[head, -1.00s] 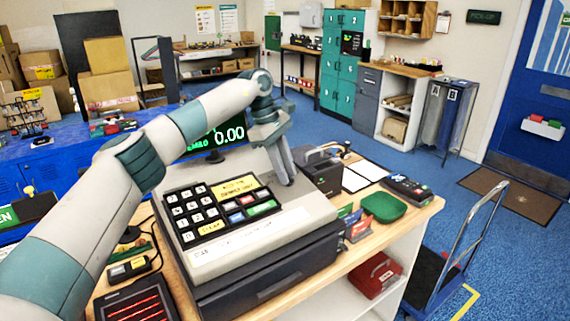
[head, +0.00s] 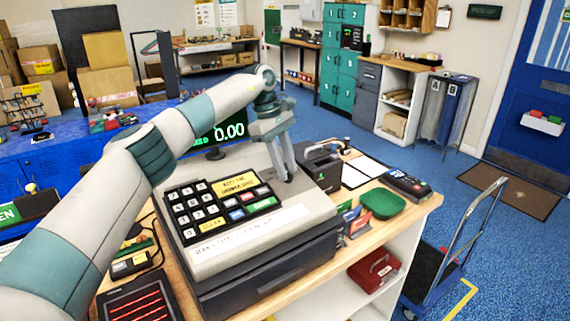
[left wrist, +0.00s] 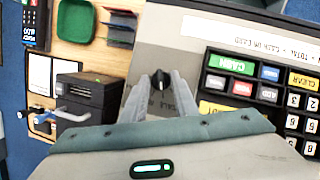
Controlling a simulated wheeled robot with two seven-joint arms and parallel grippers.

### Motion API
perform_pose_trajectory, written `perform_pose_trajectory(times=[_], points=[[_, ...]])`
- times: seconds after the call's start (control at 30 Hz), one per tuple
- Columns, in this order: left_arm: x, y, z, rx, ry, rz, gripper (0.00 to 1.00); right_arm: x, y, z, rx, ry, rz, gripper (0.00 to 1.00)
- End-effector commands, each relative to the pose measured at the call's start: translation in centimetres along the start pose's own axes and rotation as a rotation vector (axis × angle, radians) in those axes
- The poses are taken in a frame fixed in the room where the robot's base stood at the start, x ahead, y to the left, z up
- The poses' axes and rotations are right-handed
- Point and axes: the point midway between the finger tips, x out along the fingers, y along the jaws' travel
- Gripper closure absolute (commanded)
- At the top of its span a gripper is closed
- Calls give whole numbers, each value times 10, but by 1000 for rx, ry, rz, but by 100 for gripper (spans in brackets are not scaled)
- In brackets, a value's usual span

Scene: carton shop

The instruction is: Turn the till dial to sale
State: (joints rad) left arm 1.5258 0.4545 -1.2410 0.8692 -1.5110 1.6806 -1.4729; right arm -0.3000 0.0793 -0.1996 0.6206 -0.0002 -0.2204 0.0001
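The till (head: 255,236) stands on the wooden counter, with a sloped light top, a black keypad (head: 215,207) and a green display reading 0.00 (head: 229,130). The dial (left wrist: 160,80) is a small black knob on the till's top, seen in the left wrist view beside the keypad. My left gripper (head: 284,172) points down over the till's top, right of the keypad. In the left wrist view its two fingers (left wrist: 161,92) stand on either side of the dial, seemingly with a gap. The dial is hidden in the head view, and its printed labels are mostly covered. My right gripper is out of view.
A dark card printer-like box (head: 323,168) stands close to the right of my left gripper. A green tray (head: 383,203), a card terminal (head: 405,186) and white sheets (head: 365,171) lie on the counter's right. A trolley (head: 435,270) stands beyond the counter's right end.

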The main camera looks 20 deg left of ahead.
Motion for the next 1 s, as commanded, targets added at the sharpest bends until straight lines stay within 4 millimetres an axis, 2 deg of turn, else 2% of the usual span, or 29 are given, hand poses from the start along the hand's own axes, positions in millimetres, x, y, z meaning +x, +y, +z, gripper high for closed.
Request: perform_pose_trajectory(times=[0.17, 0.37, 0.73, 1.0], points=[[-3, 0, 0, -1, 0, 0, 73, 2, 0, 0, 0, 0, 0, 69], [-20, 0, -1, 0, 1, 2, 73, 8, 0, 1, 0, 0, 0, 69], [-89, 1, 0, -2, 0, 4, 73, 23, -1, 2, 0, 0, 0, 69], [-139, 1, 2, -1, 0, 2, 73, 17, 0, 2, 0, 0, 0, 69]])
